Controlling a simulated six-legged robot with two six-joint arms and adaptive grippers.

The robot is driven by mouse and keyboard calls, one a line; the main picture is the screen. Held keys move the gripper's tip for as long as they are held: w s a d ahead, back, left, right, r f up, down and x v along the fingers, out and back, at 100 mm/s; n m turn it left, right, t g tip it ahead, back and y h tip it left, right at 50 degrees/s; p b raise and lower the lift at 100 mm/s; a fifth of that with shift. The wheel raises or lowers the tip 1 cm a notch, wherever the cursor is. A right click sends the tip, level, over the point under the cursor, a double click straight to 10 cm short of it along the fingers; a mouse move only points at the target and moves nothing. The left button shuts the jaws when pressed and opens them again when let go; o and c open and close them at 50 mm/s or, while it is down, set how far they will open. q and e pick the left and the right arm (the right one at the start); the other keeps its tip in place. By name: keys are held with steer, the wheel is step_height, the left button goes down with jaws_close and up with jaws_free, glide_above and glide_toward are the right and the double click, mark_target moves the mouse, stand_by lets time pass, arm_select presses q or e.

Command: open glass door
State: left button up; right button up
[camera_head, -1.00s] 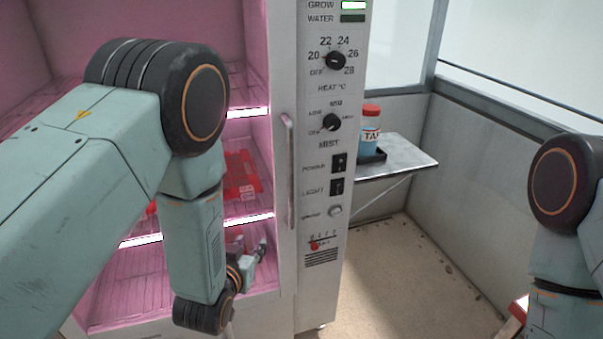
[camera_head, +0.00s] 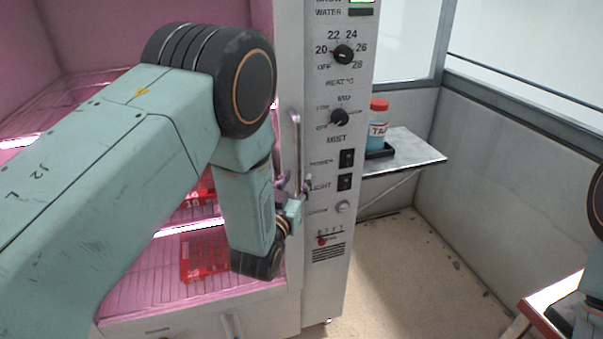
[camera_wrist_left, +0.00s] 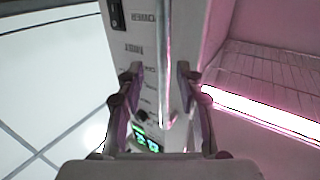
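The pink-lit cabinet has a glass door whose pane is hard to make out. Its vertical metal handle (camera_head: 296,145) stands at the right edge of the opening, beside the control panel (camera_head: 340,150). My left gripper (camera_head: 298,187) is at the lower part of the handle. In the left wrist view the handle (camera_wrist_left: 163,60) runs between the two spread fingers of my left gripper (camera_wrist_left: 158,85), with gaps on both sides. The gripper is open around it. My right arm shows only at the right edge; its gripper is out of view.
Red trays (camera_head: 205,252) sit on wire shelves inside the cabinet. A small side shelf (camera_head: 415,152) with a bottle (camera_head: 378,117) on it juts out right of the panel. The floor (camera_head: 410,260) in front of the panel is clear.

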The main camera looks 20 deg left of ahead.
mark_target(297, 176)
arm_select(q)
steer(key=w, duration=0.4)
steer(key=shift+a+f, duration=0.25)
steer(key=shift+a, duration=0.1)
steer(key=shift+w+a, duration=0.1)
steer(key=shift+w, duration=0.05)
steer(key=shift+c, duration=0.7)
steer(key=shift+d+r, duration=0.15)
steer(key=shift+d, duration=0.15)
jaws_close()
steer(key=shift+a, duration=0.1)
